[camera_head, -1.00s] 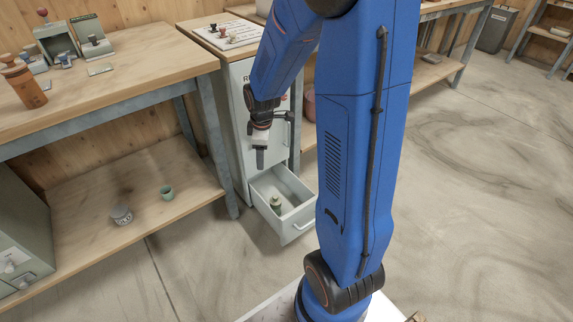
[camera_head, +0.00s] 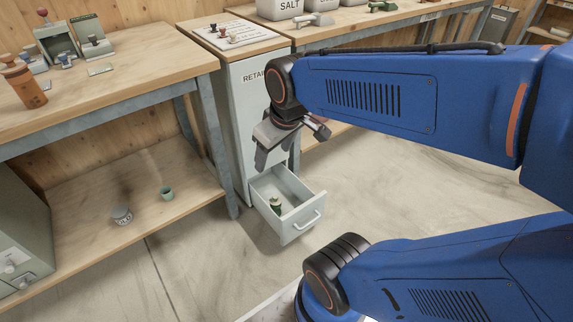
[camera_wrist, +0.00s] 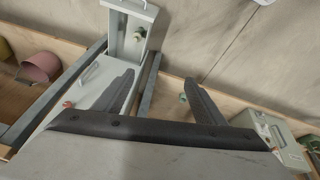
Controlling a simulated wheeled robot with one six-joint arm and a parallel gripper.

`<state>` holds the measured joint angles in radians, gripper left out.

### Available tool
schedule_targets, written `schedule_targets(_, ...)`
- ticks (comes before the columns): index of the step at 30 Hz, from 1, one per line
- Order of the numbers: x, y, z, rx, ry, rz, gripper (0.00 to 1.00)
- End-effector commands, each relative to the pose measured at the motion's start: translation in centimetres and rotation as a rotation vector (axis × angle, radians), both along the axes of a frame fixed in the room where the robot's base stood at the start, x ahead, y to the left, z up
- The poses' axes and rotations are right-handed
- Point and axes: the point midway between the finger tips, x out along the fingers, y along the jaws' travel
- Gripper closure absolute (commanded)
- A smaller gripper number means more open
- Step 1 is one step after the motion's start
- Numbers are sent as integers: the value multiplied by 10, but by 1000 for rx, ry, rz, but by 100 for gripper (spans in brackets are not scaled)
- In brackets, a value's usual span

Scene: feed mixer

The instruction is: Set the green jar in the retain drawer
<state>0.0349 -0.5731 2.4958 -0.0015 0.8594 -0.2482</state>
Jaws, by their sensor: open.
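The green jar (camera_head: 275,204) stands inside the open retain drawer (camera_head: 303,222), near its left side, and looks upright. In the wrist view the jar (camera_wrist: 138,33) shows small inside the drawer (camera_wrist: 112,48) at the top. My gripper (camera_head: 270,155) is above the drawer, clear of the jar, in front of the cabinet face. Its two fingers (camera_wrist: 159,82) are spread apart in the wrist view with nothing between them.
The floor right of the drawer is clear.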

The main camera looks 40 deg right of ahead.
Motion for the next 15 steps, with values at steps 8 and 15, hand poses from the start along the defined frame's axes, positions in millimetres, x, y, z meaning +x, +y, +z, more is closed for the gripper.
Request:
schedule_targets(8,-54,9,16,70,-47,-147,36)
schedule_targets(15,-69,11,18,93,-57,-193,36)
